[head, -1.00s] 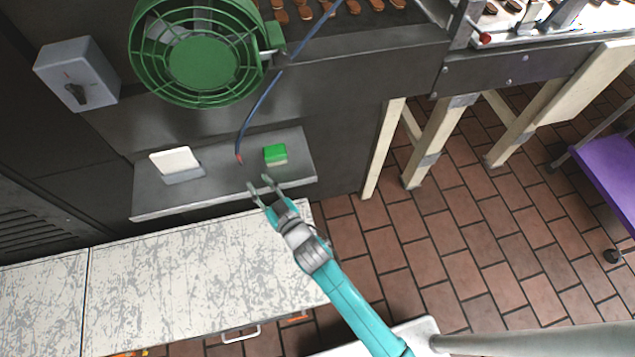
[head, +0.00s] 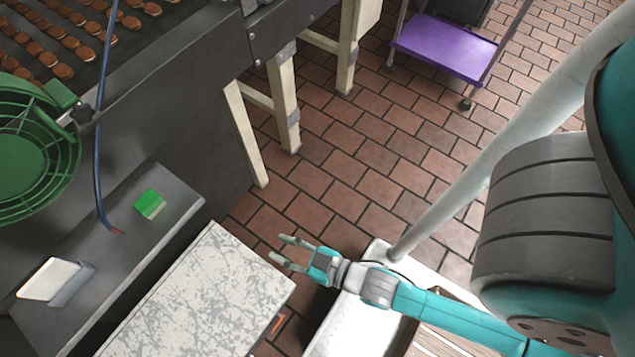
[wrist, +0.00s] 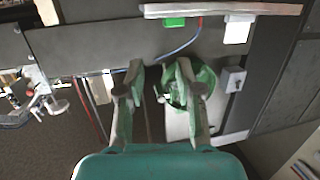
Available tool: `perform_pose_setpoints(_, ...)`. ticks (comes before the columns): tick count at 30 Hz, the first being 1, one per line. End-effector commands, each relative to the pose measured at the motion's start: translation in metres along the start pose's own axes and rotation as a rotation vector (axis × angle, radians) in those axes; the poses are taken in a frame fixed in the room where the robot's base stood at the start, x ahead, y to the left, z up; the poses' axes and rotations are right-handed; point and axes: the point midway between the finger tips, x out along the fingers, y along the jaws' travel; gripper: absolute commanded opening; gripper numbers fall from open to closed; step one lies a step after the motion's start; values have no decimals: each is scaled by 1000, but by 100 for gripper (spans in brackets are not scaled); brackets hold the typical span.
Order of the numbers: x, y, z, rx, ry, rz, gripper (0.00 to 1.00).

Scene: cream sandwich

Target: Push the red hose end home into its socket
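A dark blue hose (head: 98,160) hangs down past the green fan to a grey shelf. Its red end (head: 116,231) is free and points down at the shelf. In the wrist view, which looks upside down, the hose (wrist: 183,46) and its red end (wrist: 200,21) show near the top. My gripper (head: 283,251) is open and empty, to the right of the shelf and apart from the hose. In the wrist view its fingers (wrist: 160,72) stand apart with nothing between them. I cannot make out the socket in either view.
The shelf (head: 172,255) holds a green block (head: 150,204) and a white card in a stand (head: 50,279). A green fan (head: 30,160) hangs at left. A mottled worktop (head: 215,290) lies between my gripper and the shelf. Brick floor and a purple cart (head: 445,48) are beyond.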

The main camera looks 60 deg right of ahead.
Motion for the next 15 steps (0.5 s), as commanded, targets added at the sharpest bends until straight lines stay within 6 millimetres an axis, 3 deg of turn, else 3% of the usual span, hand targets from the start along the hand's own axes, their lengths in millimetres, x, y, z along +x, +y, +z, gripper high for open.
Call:
perform_pose_setpoints(1, -22, 4, -3, 4, -17, 18, 36)
perform_pose_setpoints(6, -82, 13, -24, 14, -54, 70, 36)
perform_pose_setpoints(12, -136, 18, -55, 25, -92, 125, 36)
perform_pose_setpoints(15, -153, 19, -67, 31, -104, 145, 36)
